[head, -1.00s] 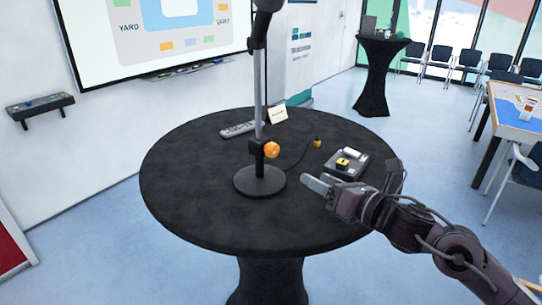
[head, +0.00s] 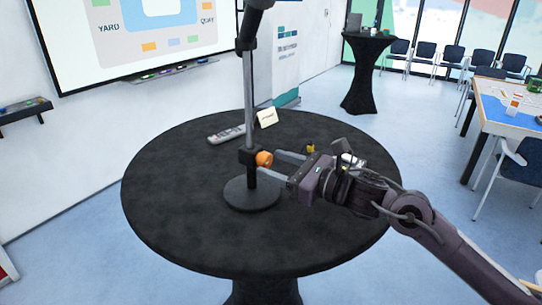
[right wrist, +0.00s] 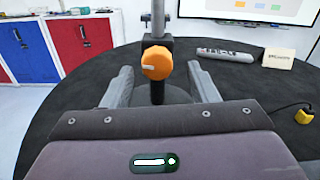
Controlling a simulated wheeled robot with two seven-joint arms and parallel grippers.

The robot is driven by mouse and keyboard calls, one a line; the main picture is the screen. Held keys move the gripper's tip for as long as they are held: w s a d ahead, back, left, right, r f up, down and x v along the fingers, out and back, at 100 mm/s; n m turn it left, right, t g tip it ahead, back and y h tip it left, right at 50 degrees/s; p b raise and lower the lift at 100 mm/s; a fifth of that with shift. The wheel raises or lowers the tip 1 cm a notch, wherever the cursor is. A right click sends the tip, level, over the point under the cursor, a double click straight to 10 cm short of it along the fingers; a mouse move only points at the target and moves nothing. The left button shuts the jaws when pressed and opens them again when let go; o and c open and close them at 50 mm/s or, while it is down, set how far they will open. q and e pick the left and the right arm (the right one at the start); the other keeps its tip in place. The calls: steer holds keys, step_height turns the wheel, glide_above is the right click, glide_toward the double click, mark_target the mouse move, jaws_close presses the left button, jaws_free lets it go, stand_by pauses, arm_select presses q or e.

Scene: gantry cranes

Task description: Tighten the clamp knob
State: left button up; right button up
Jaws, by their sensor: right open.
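The orange clamp knob (head: 264,159) sits on the black clamp of a grey upright pole (head: 249,100) with a round black base (head: 251,194). In the right wrist view the knob (right wrist: 157,63) shows a pale mark on its face and lies ahead, between the two fingers. My right gripper (head: 273,164) is open, its fingertips close to the knob on its right side. In the wrist view the open fingers (right wrist: 158,82) stand apart on either side, with visible gaps to the knob. My left gripper is not in view.
The stand is on a round black-covered table (head: 180,215). A grey remote (head: 227,134) and a small card (head: 266,117) lie behind the pole. A yellow item (right wrist: 304,115) with a cable lies to the right. The table's front left is clear.

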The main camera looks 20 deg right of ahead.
steer(key=shift+w+a+r, duration=0.2)
steer(key=shift+w+a, duration=0.15)
steer(key=shift+a, duration=0.15)
steer(key=shift+w+a+f, duration=0.1)
steer(key=shift+w+f, duration=0.1)
steer(key=c, duration=1)
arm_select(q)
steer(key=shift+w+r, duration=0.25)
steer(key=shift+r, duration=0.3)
arm_select(e)
steer(key=shift+o, duration=0.2)
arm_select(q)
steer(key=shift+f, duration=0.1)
